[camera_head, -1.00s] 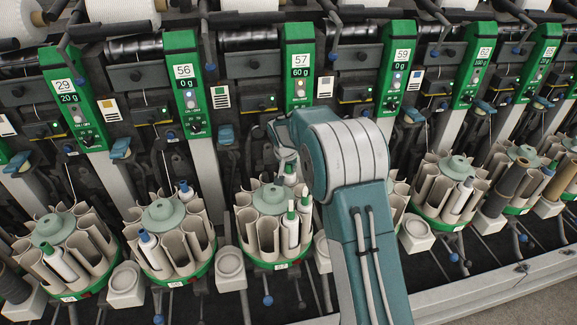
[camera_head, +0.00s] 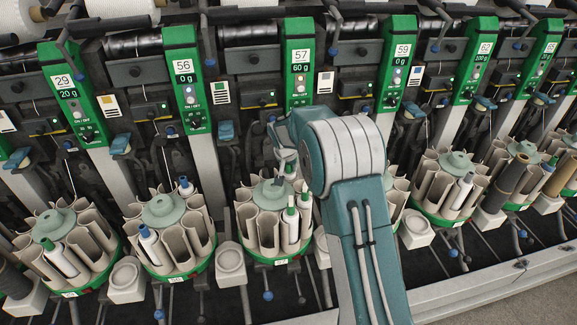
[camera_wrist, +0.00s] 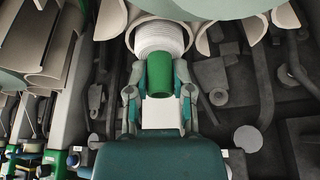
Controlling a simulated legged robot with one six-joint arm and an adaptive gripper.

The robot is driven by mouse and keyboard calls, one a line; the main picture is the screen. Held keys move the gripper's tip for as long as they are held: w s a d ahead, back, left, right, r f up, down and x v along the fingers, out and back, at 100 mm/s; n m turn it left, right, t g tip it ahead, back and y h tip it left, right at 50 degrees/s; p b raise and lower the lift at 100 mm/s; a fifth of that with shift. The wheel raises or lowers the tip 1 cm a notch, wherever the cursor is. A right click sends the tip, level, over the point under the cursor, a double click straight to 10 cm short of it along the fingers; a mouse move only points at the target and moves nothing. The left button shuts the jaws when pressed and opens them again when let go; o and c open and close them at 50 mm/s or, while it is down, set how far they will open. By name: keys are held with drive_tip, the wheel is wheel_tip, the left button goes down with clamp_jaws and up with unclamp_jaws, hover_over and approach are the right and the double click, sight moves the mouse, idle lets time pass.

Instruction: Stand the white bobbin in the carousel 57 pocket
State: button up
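The white bobbin shows in the wrist view as a ribbed white winding (camera_wrist: 162,37) with a green tube end (camera_wrist: 160,76) toward me. My gripper (camera_wrist: 160,68) has one finger on each side of the green tube and appears shut on it. In the head view my gripper (camera_head: 285,160) is above the carousel 57 (camera_head: 281,262), close to its hub, and mostly hides the bobbin. Cream pocket walls (camera_wrist: 205,12) show beside the winding; how deep the bobbin sits is hidden. Other green-tipped bobbins (camera_head: 291,222) stand upright in the right-front pockets of this carousel.
Carousel 56 (camera_head: 172,278) is to the left and another carousel (camera_head: 438,219) to the right, both with bobbins. A pale cup block (camera_head: 230,268) stands left of carousel 57. The green 57 panel (camera_head: 300,70) rises behind. My forearm covers the carousel's right side.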

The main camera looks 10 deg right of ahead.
drive_tip(key=o, duration=0.5)
drive_tip(key=shift+r, duration=0.15)
drive_tip(key=v, duration=1.1)
drive_tip(key=shift+s+a+r, duration=0.15)
drive_tip(key=shift+s+r, duration=0.05)
drive_tip(key=shift+r, duration=0.1)
drive_tip(key=s+d+r+n, duration=0.1)
drive_tip(key=s+r, duration=0.4)
drive_tip(key=s, duration=0.4)
drive_tip(key=s+d+r+n, duration=0.1)
drive_tip(key=s+r, duration=0.5)
drive_tip(key=s, duration=0.2)
drive_tip(key=s+f+n+t+y, duration=0.1)
drive_tip(key=s+f+n, duration=0.1)
drive_tip(key=s, duration=1.9)
drive_tip(key=shift+a+n+t+y, duration=0.15)
drive_tip(key=shift+n+t+y, duration=0.15)
